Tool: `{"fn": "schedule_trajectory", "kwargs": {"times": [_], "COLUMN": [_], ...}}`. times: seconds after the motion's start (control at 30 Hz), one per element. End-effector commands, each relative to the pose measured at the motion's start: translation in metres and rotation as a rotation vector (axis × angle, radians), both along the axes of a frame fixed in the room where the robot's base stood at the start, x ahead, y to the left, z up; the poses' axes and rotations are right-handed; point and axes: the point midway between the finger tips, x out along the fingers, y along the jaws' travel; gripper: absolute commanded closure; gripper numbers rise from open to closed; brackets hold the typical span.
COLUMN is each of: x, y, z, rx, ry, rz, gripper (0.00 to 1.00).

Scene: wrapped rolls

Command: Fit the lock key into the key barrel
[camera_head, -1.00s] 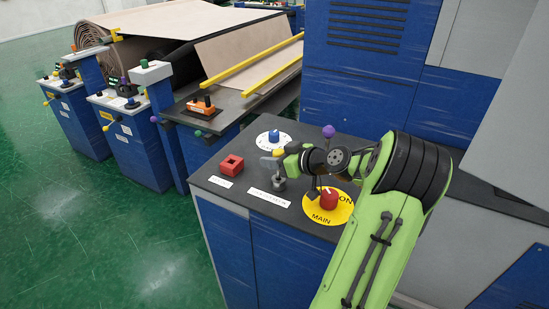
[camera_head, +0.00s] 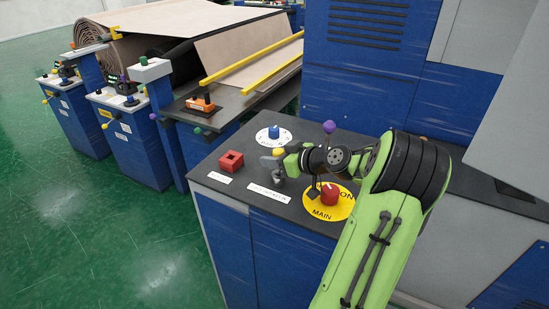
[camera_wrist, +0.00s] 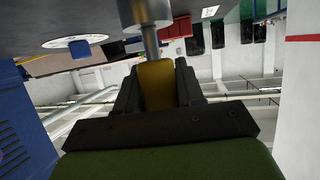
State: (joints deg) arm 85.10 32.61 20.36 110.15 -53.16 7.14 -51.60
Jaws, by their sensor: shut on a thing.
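My gripper (camera_head: 283,160) is shut on the yellow handle (camera_wrist: 157,85) of the lock key and holds it over the console. In the head view, the yellow handle (camera_head: 279,152) shows just above the gripper. In the wrist view, the key's metal shaft (camera_wrist: 151,45) runs from the handle to a thicker metal cylinder, which looks like the key barrel (camera_wrist: 145,12). In the head view, the barrel (camera_head: 279,182) stands on the console below the gripper. The shaft meets or overlaps the barrel's end; I cannot tell whether it is inside.
The console top (camera_head: 240,197) also carries a red square block (camera_head: 231,161), a white dial with a blue knob (camera_head: 274,134), a purple knob (camera_head: 329,127), and a red switch (camera_head: 330,193) on a yellow disc. A blue cabinet (camera_head: 365,75) rises behind.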

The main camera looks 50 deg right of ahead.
Motion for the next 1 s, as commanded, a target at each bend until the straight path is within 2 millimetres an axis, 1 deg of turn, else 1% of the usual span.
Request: {"fn": "schedule_trajectory", "kwargs": {"times": [0.7, 0.73, 0.9, 1.0], "x": [0.0002, 0.0002, 0.0001, 0.0001], "y": [0.0002, 0.0002, 0.0002, 0.0002], "z": [-0.0098, -0.0096, -0.0093, -0.0092], "rx": [0.0, 0.0, 0.0, 0.0], "ry": [-0.001, 0.0, 0.0, 0.0], "rz": [0.001, 0.001, 0.001, 0.0], "gripper": [0.93, 0.6, 0.33, 0.33]}}
